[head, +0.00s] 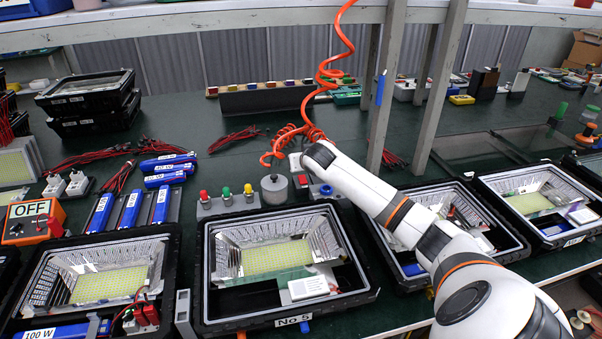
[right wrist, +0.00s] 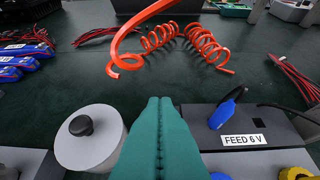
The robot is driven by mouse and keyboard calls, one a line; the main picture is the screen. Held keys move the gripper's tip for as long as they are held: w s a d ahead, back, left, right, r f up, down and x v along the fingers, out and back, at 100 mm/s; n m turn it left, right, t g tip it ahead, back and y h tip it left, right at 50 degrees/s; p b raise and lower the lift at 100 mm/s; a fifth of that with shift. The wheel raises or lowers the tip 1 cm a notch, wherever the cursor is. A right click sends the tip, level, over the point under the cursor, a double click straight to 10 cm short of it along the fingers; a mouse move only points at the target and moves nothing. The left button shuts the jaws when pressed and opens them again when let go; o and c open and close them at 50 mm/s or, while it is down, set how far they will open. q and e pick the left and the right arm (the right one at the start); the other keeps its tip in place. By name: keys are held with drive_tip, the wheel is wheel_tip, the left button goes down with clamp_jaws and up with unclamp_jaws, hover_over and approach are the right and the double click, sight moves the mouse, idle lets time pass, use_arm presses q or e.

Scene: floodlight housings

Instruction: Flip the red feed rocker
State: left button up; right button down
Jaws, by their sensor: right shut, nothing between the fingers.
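My right gripper (right wrist: 160,105) is shut and empty; its teal fingers point forward in the right wrist view. A grey box (right wrist: 245,125) labelled FEED 6 V stands just right of the fingers, with a blue plug-like piece (right wrist: 228,107) and a dark cable on it. In the head view a small red patch (head: 301,181) shows on the box by the end of my right arm; it is too small to tell whether it is the rocker. No red rocker shows clearly in the right wrist view; the fingers cover part of the box. My left gripper is not in view.
A grey cylinder with a black knob (right wrist: 80,126) stands left of the fingers. An orange coiled hose (head: 328,75) hangs close by. Red, yellow and green buttons (head: 226,194) sit to the left. Open floodlight housings (head: 340,302) line the front edge. Posts (head: 392,80) rise behind.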

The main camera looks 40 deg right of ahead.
sight(301, 180)
drive_tip(key=x, duration=0.4)
drive_tip(key=shift+w+f, duration=0.2)
drive_tip(key=shift+f, duration=0.05)
wheel_tip(301, 180, down, 2)
drive_tip(key=shift+w+d+f, duration=0.1)
drive_tip(key=shift+d+f, duration=0.05)
drive_tip(key=shift+f, duration=0.6)
